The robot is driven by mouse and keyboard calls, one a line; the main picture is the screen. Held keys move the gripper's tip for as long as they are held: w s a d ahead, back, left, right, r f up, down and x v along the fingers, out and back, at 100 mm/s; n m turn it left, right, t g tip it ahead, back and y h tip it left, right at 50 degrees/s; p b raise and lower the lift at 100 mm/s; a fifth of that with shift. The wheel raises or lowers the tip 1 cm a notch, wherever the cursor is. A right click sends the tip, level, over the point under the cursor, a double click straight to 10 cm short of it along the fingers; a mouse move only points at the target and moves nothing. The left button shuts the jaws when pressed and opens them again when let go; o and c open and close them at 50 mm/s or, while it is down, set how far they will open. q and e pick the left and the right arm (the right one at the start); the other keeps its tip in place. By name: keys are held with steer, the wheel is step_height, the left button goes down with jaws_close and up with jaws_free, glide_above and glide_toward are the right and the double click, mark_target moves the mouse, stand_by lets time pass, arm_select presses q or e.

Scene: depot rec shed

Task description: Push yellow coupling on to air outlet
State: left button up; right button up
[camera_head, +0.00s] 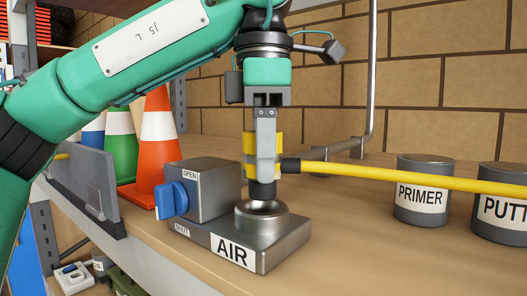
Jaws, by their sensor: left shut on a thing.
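My left gripper (264,150) points down and is shut on the yellow coupling (249,143). A yellow hose (410,177) leaves the coupling through a black sleeve and runs to the right edge. The coupling's dark lower end (262,189) is upright, just over the round metal air outlet (262,215). I cannot tell whether its tip is in the outlet's mouth. The outlet stands on a grey base labelled AIR (285,262). A grey block with a blue knob (172,199) stands on the base, marked OPEN and SHUT. My right gripper is not in view.
Cans marked PRIMER (424,215) and PUTTY (500,232) stand at the right. An orange cone (158,165) and a green cone (121,160) stand behind at the left, near a grey panel (92,190). A pipe (371,75) runs up the brick wall. Bench in front of the cans is clear.

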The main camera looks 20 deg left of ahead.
arm_select(q)
steer(key=shift+a, duration=0.1)
steer(key=shift+f, duration=0.2)
steer(key=shift+f, duration=0.15)
steer(key=shift+f+b, duration=0.35)
steer(key=shift+b, duration=0.1)
steer(key=shift+f+b, duration=0.5)
steer(key=shift+f, duration=0.3)
steer(key=o, duration=1.1)
steer(key=shift+c, duration=0.2)
